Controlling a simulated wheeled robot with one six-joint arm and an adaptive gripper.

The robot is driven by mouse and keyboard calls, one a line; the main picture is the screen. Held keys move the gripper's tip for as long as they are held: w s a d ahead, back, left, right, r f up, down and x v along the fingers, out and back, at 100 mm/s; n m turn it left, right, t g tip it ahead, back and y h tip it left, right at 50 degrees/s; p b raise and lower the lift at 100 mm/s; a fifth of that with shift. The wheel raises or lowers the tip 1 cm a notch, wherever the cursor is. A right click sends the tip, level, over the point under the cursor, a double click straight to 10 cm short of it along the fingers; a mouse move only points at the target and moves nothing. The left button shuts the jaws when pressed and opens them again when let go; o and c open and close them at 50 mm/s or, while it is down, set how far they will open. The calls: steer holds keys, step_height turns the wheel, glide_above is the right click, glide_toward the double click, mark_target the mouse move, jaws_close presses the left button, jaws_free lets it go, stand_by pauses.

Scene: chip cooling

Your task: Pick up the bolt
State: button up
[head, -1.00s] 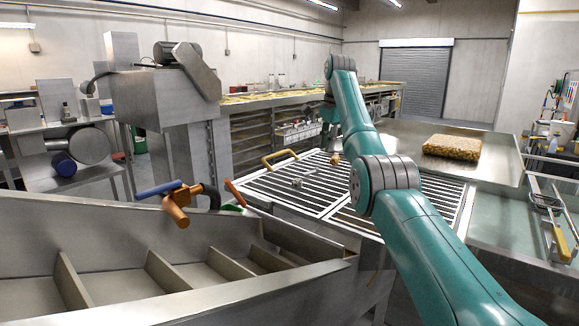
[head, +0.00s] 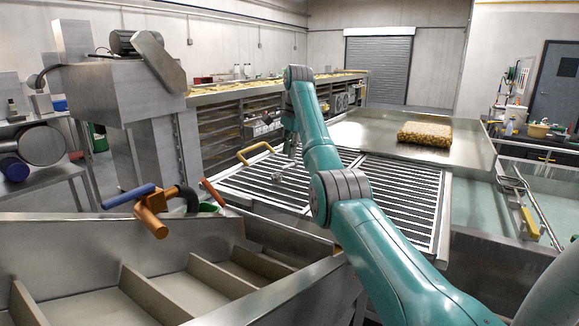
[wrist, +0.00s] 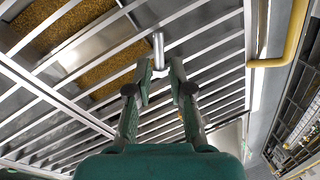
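A short silvery metal cylinder, which looks like the bolt (wrist: 158,50), shows in the wrist view just beyond my fingertips, over the slatted grate (wrist: 75,90). My gripper (wrist: 161,70) is open, with its two fingers apart on either side of the line to the cylinder. I see no clear contact between them. In the head view a small silvery fitting (head: 283,177) lies on the grate (head: 395,200); I cannot tell whether it is the same piece.
A yellow handle (head: 256,153) stands at the grate's left edge, and its bar (wrist: 280,60) runs close to the right of my gripper. A steel tray (head: 365,130) with a chip block (head: 425,134) lies behind. An orange and blue valve (head: 151,207) stands at front left.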

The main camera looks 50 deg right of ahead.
mark_target(288, 165)
steer(key=f, duration=0.4)
steer(key=shift+w+d+f, duration=0.1)
steer(key=shift+w+f, duration=0.25)
steer(key=shift+w, duration=0.05)
jaws_close()
steer(key=shift+r, duration=0.1)
